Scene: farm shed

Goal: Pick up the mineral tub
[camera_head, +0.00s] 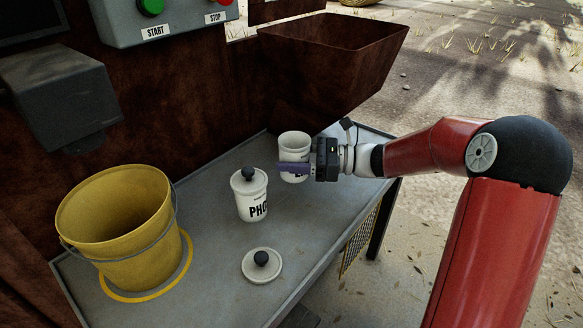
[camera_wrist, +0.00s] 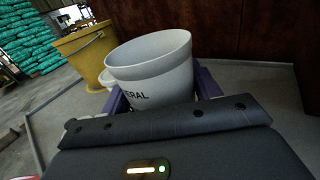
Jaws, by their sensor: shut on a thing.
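The mineral tub (camera_head: 294,143) is a white, open-topped tub with black lettering, at the back of the grey bench. In the wrist view the tub (camera_wrist: 150,62) shows "ERAL" on its side and stands between the purple fingers, tilted in the picture. My gripper (camera_head: 294,169) reaches in from the right and is shut on the tub's lower body. In the wrist view my gripper (camera_wrist: 160,100) has a finger on each side of it. Whether the tub's base touches the bench is hard to tell.
A lidded white tub (camera_head: 250,197) marked "PHO" stands just left of my gripper. A loose white lid (camera_head: 262,266) with a black knob lies near the front. A yellow bucket (camera_head: 120,225) stands on a yellow ring at left. A rusty hopper (camera_head: 335,65) overhangs the back.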

